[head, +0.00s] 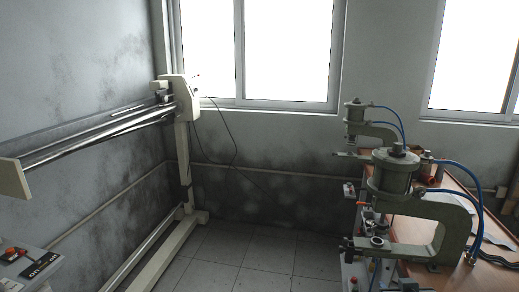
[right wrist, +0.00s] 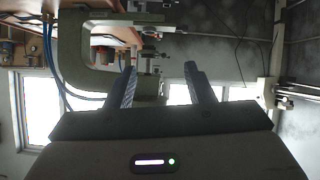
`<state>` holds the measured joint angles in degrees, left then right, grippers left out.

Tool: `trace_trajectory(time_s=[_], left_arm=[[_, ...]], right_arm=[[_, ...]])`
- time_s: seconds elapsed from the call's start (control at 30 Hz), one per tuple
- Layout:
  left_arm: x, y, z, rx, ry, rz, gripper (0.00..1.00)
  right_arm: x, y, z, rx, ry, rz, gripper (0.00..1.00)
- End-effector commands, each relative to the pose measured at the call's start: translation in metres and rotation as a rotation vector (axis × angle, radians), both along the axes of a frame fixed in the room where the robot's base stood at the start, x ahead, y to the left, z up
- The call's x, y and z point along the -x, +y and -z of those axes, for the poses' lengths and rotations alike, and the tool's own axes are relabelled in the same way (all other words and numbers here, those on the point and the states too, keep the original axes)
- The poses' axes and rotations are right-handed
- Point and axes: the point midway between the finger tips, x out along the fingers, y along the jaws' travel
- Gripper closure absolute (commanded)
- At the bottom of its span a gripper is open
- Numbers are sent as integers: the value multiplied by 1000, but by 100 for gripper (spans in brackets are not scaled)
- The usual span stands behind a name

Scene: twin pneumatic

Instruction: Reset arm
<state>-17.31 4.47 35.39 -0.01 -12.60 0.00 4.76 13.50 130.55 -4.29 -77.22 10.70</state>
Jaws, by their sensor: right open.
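My right gripper (right wrist: 160,70) shows in the right wrist view. Its two dark fingers stand wide apart with nothing held between them. A grey-green pneumatic press with a C-shaped frame (right wrist: 70,52) shows behind and to the left of the fingers there, with no contact that I can make out. The same kind of press (head: 455,212) stands at the right in the head view, with a round cylinder on top and a blue hose. A second press (head: 354,113) stands behind it. I cannot make out either gripper clearly in the head view, and my left gripper is not seen.
A wooden-topped bench (head: 415,257) runs along the right side beside the presses. A pale stand with long metal rails (head: 95,135) is at the left. A panel with a red button (head: 10,252) is at the lower left. The tiled floor (head: 245,255) between is clear.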

Motion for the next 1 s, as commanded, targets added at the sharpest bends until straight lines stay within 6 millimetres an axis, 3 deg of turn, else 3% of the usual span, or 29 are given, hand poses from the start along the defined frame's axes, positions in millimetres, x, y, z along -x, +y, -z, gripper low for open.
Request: trace_trajectory(time_s=[0.03,0.1,0.23,0.4,0.6,0.77,1.0], left_arm=[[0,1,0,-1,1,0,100],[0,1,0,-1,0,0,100],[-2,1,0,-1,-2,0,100],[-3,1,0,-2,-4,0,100],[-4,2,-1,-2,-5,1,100],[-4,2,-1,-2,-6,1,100],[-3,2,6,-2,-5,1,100]], right_arm=[[25,6,31,-4,79,-13,52],[57,14,63,-9,175,-31,52],[120,26,113,-21,345,-63,52],[185,38,149,-35,505,-96,52],[243,48,171,-52,638,-125,52],[282,54,182,-64,729,-143,52],[266,49,250,-67,753,-137,52]])
